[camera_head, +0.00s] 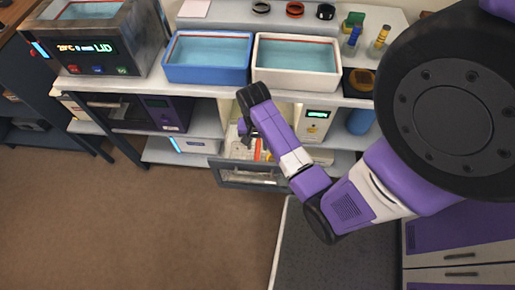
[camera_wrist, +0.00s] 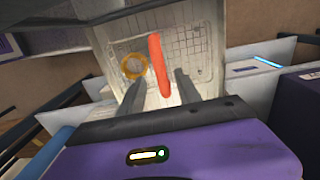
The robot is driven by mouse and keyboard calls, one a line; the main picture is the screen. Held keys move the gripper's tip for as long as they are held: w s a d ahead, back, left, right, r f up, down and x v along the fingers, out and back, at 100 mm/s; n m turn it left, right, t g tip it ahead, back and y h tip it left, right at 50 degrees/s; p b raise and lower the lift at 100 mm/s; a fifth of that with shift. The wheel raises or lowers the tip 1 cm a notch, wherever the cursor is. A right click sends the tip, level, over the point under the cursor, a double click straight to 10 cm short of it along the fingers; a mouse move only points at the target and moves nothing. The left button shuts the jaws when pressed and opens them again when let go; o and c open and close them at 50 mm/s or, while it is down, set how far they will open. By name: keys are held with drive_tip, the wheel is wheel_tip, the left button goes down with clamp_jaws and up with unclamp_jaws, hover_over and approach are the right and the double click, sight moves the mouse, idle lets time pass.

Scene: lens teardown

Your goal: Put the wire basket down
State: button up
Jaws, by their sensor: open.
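The pale wire basket (camera_wrist: 200,50), with a grid floor, shows ahead of my gripper (camera_wrist: 160,82) in the wrist view. An elongated orange bar (camera_wrist: 159,62) stands out over the grid, in front of and between my two fingers; I cannot tell whether it is the basket's handle. A yellow-brown ring (camera_wrist: 133,65) shows at the left of the grid. In the head view my gripper (camera_head: 244,128) is over the open-fronted unit under the counter, and my arm hides part of the basket there.
An open drawer or door front (camera_head: 250,177) juts out below the bench. On the counter stand a blue tub (camera_head: 207,75), a white tub (camera_head: 297,78) and a grey bath with a display (camera_head: 90,48). The floor at left (camera_head: 150,225) is clear.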

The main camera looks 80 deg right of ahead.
wheel_tip(320, 180, up, 6)
drive_tip(key=shift+w+p, duration=0.15)
drive_tip(key=shift+p, duration=0.15)
idle(0.6)
